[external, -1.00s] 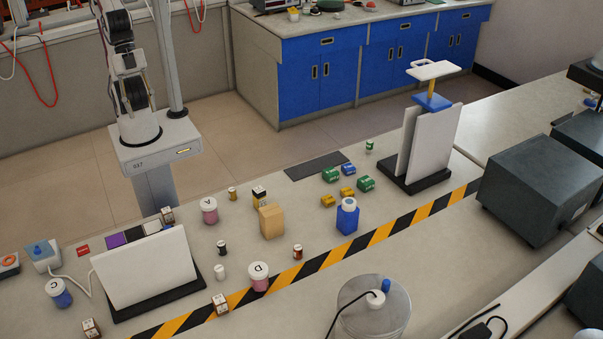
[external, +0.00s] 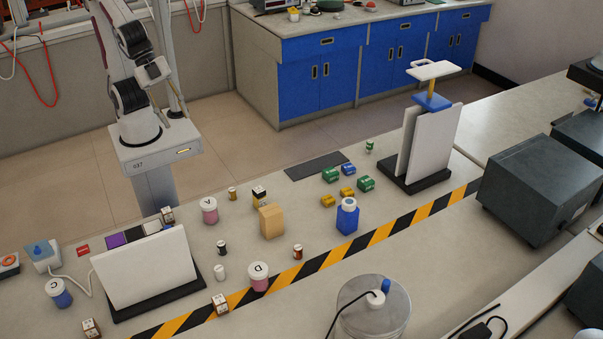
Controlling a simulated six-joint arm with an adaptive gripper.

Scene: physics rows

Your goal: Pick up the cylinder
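Several cylinder-shaped things stand on the grey bench, and I cannot tell which one the task means. Pink jars with white lids are marked A (external: 209,210) and D (external: 259,277). A blue jar marked C (external: 59,293) stands at the left. Small vials include a dark one (external: 222,247), a white one (external: 220,272), a brown one (external: 298,251), an amber one (external: 232,193) and a green-and-white one (external: 369,146). My gripper (external: 178,113) hangs beside my arm, above the pedestal and away from all of these. It is too small to show whether its fingers are open.
A white panel on a black base (external: 145,270) and upright white boards (external: 432,145) stand tall on the bench.

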